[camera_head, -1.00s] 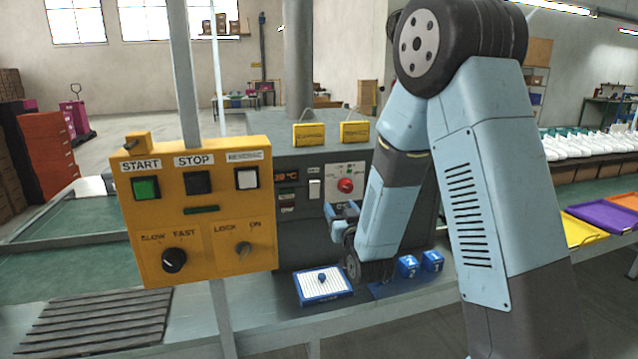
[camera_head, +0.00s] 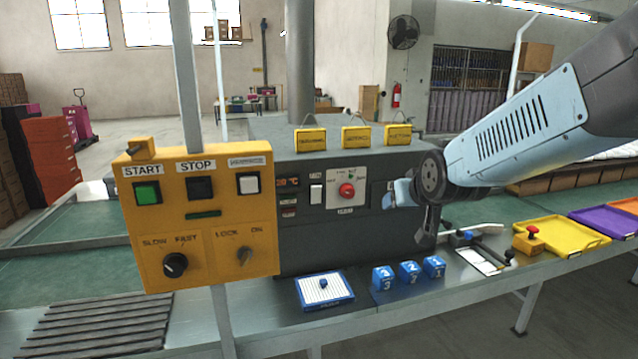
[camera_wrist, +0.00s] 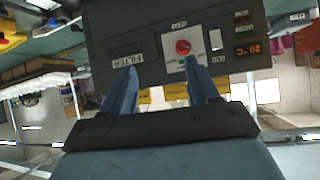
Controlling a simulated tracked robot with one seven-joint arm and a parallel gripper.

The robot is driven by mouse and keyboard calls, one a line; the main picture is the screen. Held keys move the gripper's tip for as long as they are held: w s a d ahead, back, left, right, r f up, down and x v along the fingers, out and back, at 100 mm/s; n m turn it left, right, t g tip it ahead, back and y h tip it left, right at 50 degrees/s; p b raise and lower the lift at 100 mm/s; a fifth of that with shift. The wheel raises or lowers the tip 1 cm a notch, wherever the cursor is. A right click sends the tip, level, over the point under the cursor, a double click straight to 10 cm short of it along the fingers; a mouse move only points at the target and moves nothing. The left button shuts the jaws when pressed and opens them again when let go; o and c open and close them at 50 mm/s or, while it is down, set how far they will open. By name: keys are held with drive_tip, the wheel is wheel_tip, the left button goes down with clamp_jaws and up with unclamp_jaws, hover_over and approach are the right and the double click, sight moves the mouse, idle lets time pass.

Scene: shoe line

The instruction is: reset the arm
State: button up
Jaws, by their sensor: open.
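My arm comes in from the right in the head view, and its dark round wrist joint stands in front of the right part of the grey machine (camera_head: 330,240). My gripper is partly hidden by that joint; its light blue part (camera_head: 400,192) points left toward the machine's front. In the wrist view my gripper (camera_wrist: 161,80) has two blue fingers spread wide apart with nothing between them. Beyond them the machine front appears upside down, with a red knob (camera_wrist: 183,47), a FILTER label and a temperature display. I cannot tell the exact gap to the panel.
A yellow control box (camera_head: 205,215) on a post stands at the left front. A white-topped pad (camera_head: 324,289), several blue numbered blocks (camera_head: 409,272) and a yellow tray (camera_head: 561,236) are on the bench.

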drive_tip(key=s+d+r+g, duration=0.1)
drive_tip(key=s+d+g, duration=0.1)
drive_tip(key=s, duration=0.8)
drive_tip(key=s+d+r+m+g+h, duration=0.1)
drive_tip(key=s+d+g, duration=0.2)
drive_tip(key=s, duration=0.8)
drive_tip(key=shift+d, duration=0.15)
drive_tip(key=shift+r, duration=0.1)
